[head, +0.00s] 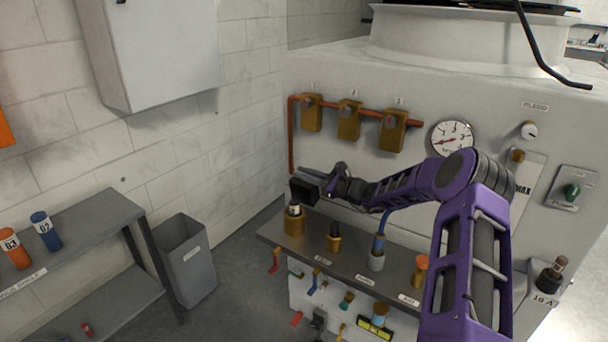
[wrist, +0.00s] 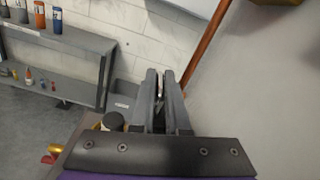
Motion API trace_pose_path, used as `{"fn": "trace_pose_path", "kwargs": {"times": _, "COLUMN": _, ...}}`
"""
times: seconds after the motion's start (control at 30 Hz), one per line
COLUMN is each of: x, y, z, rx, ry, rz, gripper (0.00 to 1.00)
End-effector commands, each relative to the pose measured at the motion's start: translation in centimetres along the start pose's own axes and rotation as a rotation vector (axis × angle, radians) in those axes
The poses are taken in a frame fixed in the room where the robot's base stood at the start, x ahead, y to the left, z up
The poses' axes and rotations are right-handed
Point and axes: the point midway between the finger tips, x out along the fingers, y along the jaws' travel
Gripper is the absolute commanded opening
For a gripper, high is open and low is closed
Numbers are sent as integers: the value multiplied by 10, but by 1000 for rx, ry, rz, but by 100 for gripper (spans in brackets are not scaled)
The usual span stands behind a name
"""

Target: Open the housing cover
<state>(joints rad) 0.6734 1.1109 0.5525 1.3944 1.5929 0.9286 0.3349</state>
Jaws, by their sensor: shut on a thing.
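My gripper (head: 308,172) is in front of the white machine's front face, above the steel shelf and below the copper pipe. In the wrist view its two dark fingers (wrist: 160,80) are close together with a narrow gap. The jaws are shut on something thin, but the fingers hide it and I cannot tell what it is. The white machine housing (head: 340,75) fills the right of the head view. A round white drum (head: 430,35) with a dark top edge and a bent black bar (head: 535,50) sits on it. I cannot tell which part is the housing cover.
Brass valves (head: 349,120) and a gauge (head: 452,138) are on the machine front. The steel shelf (head: 345,262) holds bottle-like fittings under my arm. A grey bin (head: 188,265), a side rack (head: 75,235) and a wall cabinet (head: 160,45) stand left. Floor between them is clear.

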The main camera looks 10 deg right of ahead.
Motion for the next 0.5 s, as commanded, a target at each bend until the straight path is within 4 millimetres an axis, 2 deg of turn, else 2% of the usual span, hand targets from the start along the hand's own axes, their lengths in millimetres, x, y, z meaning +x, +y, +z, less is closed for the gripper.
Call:
{"fn": "trace_pose_path", "kwargs": {"times": 0.03, "x": -2, "y": 0, "z": -4, "rx": 2, "ry": 9, "rz": -2, "gripper": 0}}
{"fn": "trace_pose_path", "kwargs": {"times": 0.07, "x": -2, "y": 0, "z": -4, "rx": 2, "ry": 9, "rz": -2, "gripper": 18}}
{"fn": "trace_pose_path", "kwargs": {"times": 0.2, "x": -1, "y": 0, "z": -3, "rx": 1, "ry": 6, "rz": -1, "gripper": 42}}
{"fn": "trace_pose_path", "kwargs": {"times": 0.5, "x": -1, "y": 0, "z": -1, "rx": 0, "ry": 2, "rz": -1, "gripper": 42}}
